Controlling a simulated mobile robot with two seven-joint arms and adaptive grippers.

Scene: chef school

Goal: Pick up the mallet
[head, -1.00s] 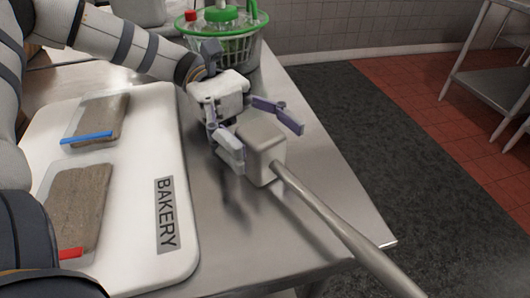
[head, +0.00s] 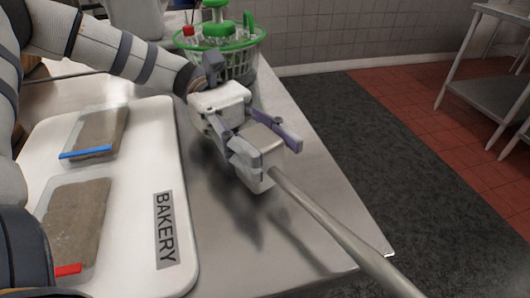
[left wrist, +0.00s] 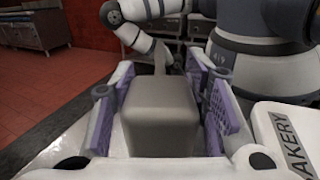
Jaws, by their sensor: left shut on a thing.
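The mallet has a blocky grey metal head (head: 259,142) and a long grey handle (head: 330,227) that runs to the lower right, past the table edge. My left gripper (head: 265,145) is shut on the mallet head, with a finger along each side. In the left wrist view the head (left wrist: 160,115) sits between the two purple finger pads, with the handle (left wrist: 160,60) behind it. The head appears held above the table, with a shadow below. My right arm shows behind the head in the left wrist view; its fingers are not clear.
A white board (head: 128,262) marked BAKERY lies on the metal table (head: 225,222), with two brown packets (head: 98,132) (head: 75,222) on it. A green basket (head: 240,62) with bottles stands behind the gripper. The floor right of the table is clear up to a metal shelf (head: 490,70).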

